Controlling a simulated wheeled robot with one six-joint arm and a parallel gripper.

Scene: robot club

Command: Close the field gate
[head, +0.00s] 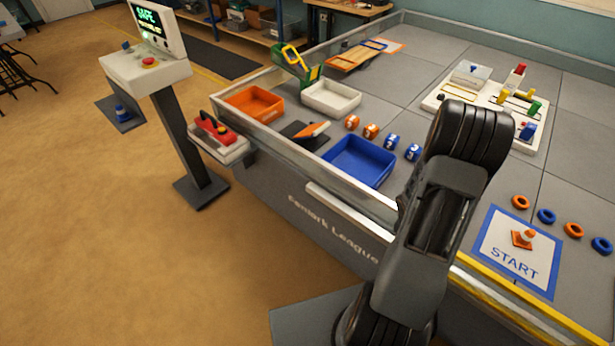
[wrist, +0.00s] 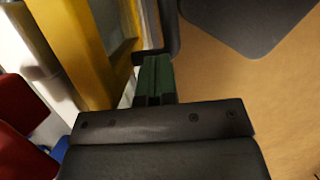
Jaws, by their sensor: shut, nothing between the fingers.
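A low panel with a white top edge (head: 340,212), which looks like the field gate, stands along the outside of the field's front wall in the head view. My arm covers the space at its right end, so I cannot tell how its hinge sits. My gripper (wrist: 157,80) shows in the wrist view with its green fingers shut and empty. The fingertips are close to a dark upright bar (wrist: 171,28), beside a yellow edge strip (wrist: 72,45). I cannot tell whether they touch the bar. In the head view the gripper is hidden behind my arm.
The START mat (head: 512,250) with a small cone lies near the field's yellow edge (head: 500,290). Orange (head: 240,119) and blue (head: 343,179) trays stand inside the wall. A control pedestal (head: 184,130) stands at left. The tan floor in front is clear.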

